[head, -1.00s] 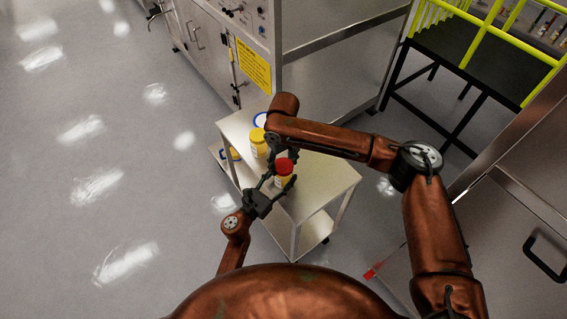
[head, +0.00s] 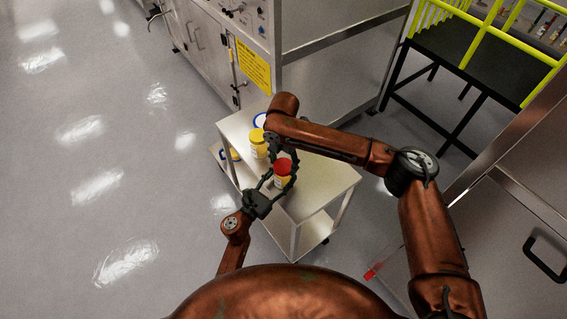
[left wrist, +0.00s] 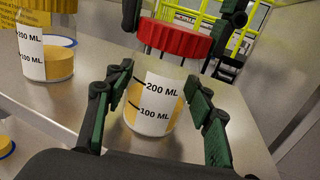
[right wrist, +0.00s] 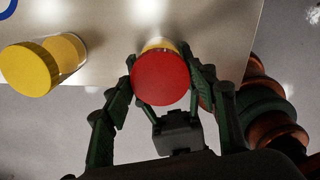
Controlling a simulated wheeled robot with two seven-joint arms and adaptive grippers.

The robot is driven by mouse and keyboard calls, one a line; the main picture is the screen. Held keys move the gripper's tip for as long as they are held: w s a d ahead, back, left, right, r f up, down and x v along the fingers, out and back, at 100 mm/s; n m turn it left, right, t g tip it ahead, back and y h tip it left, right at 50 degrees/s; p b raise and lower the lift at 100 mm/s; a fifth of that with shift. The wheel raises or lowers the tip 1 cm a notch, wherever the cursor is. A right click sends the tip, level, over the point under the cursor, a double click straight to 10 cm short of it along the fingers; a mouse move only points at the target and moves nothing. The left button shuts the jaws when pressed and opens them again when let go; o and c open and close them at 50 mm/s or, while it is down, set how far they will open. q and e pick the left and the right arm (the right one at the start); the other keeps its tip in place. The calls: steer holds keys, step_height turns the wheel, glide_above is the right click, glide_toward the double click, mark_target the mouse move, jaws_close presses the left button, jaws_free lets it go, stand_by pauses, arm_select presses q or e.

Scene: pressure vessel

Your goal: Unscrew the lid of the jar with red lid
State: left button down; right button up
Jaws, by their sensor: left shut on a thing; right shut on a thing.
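The jar with the red lid stands upright on a small table; its clear body with yellow contents and a white label (left wrist: 152,103) shows in the left wrist view. Its red lid (right wrist: 161,79) is on top, seen from above in the right wrist view. My left gripper (left wrist: 162,85) is shut on the jar body, one finger on each side. My right gripper (right wrist: 161,72) comes from above and is shut on the red lid, fingers on opposite sides. In the head view the right gripper's fingers partly hide the red lid (head: 282,167).
A jar with a yellow lid (head: 258,137) stands behind, to the left, and a blue-rimmed lid or jar (head: 260,119) is farther back. The small table (head: 325,185) is bare to the right. A steel cabinet (head: 330,90) stands behind it.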

mark_target(283, 165)
steer(key=shift+d+n, duration=0.1)
steer(key=shift+n, duration=0.4)
steer(key=shift+w+r, duration=0.1)
steer(key=shift+r, duration=0.1)
steer(key=shift+r, duration=0.9)
steer(key=shift+r, duration=0.1)
steer(key=shift+r, duration=1.9)
arm_select(q)
steer(key=c, duration=0.8)
jaws_free()
